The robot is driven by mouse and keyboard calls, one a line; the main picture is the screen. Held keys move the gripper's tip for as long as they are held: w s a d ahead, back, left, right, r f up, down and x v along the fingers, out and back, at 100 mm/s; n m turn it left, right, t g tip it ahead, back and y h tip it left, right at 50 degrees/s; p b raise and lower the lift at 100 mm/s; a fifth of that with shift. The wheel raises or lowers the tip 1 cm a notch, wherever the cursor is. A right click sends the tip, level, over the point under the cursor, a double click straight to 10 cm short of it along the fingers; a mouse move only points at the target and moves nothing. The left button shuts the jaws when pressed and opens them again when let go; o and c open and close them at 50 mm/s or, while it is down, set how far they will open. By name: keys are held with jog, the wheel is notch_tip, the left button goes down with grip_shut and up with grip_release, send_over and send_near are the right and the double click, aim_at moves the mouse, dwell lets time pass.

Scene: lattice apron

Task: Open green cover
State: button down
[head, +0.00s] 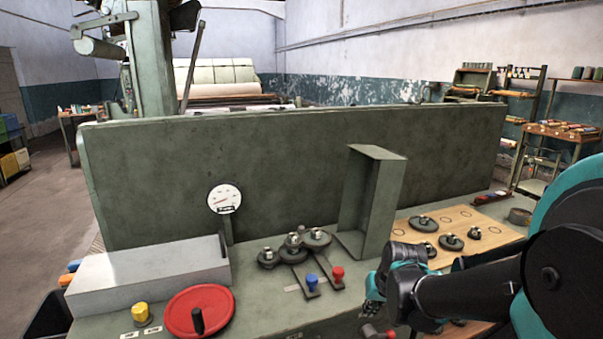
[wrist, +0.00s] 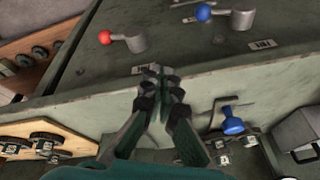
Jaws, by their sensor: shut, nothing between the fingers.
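The green cover (head: 382,205) is a hollow, box-shaped piece standing upright against the tall green panel. Its hollow side shows, and the gears (head: 296,243) lie exposed to its left. I cannot make out its hinge. My gripper (head: 374,292) is at the bench's front right, in front of the cover and apart from it. In the wrist view its fingers (wrist: 158,78) are together and empty, near the bench edge. The cover does not clearly show in the wrist view.
Blue (head: 312,283) and red (head: 337,273) knobbed levers stand between the gears and my gripper. A red handwheel (head: 200,311), yellow knob (head: 140,312) and grey box (head: 150,272) are at left. A wooden board (head: 480,232) with gears lies at right.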

jog(key=shift+s+d+f+n+h, duration=0.2)
jog(key=shift+s+f+n+h, duration=0.1)
jog(key=shift+s+f+n, duration=0.25)
jog(key=c, duration=2.2)
grip_release()
jog(key=shift+s+d+f, duration=0.1)
jog(key=shift+s+d, duration=0.05)
jog(key=shift+s, duration=0.2)
jog(key=shift+o, duration=1.4)
jog(key=shift+s+d+f+h, duration=0.1)
jog(key=shift+h, duration=0.2)
jog(key=shift+o, duration=0.3)
jog(key=w+d+r+y, duration=0.1)
jog(key=w+r+y, duration=0.2)
jog(key=w+r, duration=0.5)
jog(key=shift+w+m, duration=0.35)
jog(key=shift+w, duration=0.9)
jog(key=w+d+r+t+y, duration=0.4)
jog(key=w+d+r, duration=0.7)
jog(key=w+r, duration=0.4)
jog(key=w+d+r+t+y, duration=0.2)
jog(key=w+d+r+t, duration=0.15)
jog(key=d+r, duration=1)
jog(key=x, duration=1.7)
jog(key=shift+a, duration=0.15)
jog(key=shift+c, duration=0.3)
